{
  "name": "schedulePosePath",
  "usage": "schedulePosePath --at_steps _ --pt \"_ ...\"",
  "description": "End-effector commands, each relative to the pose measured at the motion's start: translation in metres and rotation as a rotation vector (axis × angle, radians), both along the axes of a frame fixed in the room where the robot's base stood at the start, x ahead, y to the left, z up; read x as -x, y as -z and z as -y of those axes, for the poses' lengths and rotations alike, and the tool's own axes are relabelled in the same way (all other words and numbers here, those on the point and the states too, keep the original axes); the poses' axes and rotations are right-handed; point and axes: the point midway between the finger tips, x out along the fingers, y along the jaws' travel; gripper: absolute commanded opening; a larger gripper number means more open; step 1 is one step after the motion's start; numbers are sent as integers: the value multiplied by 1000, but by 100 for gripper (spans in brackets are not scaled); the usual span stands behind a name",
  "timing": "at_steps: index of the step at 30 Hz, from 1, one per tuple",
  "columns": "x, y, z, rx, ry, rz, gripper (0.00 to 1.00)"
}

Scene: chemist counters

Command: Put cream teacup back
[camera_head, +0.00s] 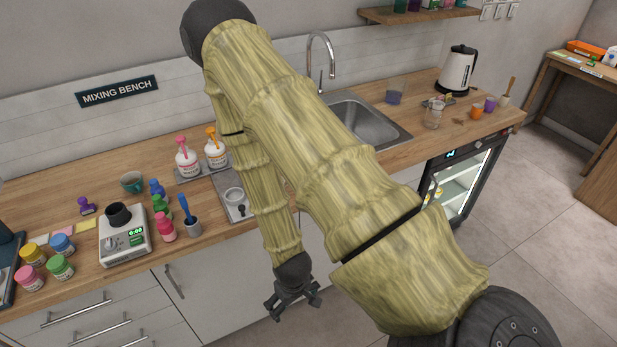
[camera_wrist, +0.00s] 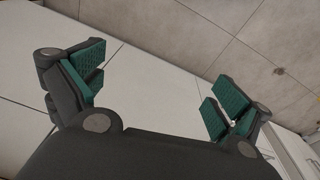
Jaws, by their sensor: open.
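My gripper (camera_head: 293,305) hangs low in front of the white cabinet fronts, below the counter edge. In the wrist view my gripper (camera_wrist: 158,88) shows its teal pads wide apart with nothing between them. I cannot pick out a cream teacup for certain.
Left on the mixing bench are a scale (camera_head: 124,238), a teal cup (camera_head: 132,183), pump bottles (camera_head: 187,160) and several jars. A sink (camera_head: 365,120) lies behind my arm.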

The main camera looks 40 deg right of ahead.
Motion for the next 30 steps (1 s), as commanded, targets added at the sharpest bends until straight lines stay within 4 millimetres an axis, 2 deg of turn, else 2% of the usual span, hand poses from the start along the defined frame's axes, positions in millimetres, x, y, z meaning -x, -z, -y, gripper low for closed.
schedulePosePath --at_steps 1,6,9,12,16,25,30 --pt "22 11 -9 -7 -10 -25 100" --pt "78 36 -33 -29 -29 -74 100" --pt "103 44 -43 -40 -36 -94 100" --pt "118 48 -49 -47 -40 -106 100" --pt "126 50 -52 -50 -42 -111 100" --pt "126 51 -52 -50 -42 -111 100" --pt "126 65 -52 -50 -42 -111 100"
